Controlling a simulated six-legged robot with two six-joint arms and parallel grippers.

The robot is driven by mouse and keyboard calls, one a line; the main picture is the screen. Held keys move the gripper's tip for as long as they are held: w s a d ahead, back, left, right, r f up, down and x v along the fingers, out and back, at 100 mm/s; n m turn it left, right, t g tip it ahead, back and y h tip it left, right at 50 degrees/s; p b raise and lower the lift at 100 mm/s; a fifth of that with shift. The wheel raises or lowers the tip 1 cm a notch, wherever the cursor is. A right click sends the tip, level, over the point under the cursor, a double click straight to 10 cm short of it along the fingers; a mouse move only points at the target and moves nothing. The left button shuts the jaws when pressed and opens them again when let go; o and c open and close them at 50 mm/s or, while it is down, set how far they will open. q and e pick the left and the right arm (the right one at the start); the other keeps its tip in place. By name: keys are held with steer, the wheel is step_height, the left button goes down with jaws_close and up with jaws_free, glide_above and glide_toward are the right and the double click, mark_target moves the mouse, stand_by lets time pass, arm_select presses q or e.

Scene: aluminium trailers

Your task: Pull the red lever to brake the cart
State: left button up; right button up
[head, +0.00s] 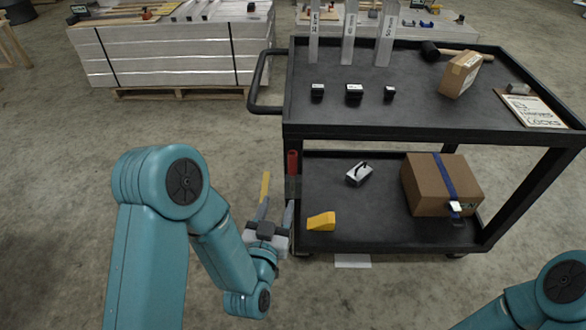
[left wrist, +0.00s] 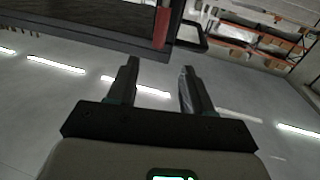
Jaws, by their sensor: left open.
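The red lever (head: 293,162) is upright at the near left corner post of the black cart (head: 410,120), just below its top shelf. It also shows in the left wrist view (left wrist: 161,27), at the top beside a dark cart edge. My left gripper (head: 275,204) is open and empty, below and slightly left of the lever, with its fingers pointing up toward it. In the left wrist view the two fingers (left wrist: 160,66) are apart with a clear gap below the lever. Part of my right arm shows at the lower right of the head view; its gripper is out of frame.
A yellow strip (head: 265,187) shows by the left finger; I cannot tell what it belongs to. The lower shelf holds a yellow block (head: 321,221) and a cardboard box (head: 440,185). The cart's handle (head: 256,85) juts left.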

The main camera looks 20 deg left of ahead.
mark_target(292, 164)
arm_select(q)
steer(key=w, duration=0.5)
steer(key=w+a+b, duration=0.1)
steer(key=w, duration=0.5)
steer(key=w+b, duration=0.1)
steer(key=w, duration=0.4)
steer(key=shift+w+a, duration=0.15)
steer(key=shift+w, duration=0.05)
jaws_close()
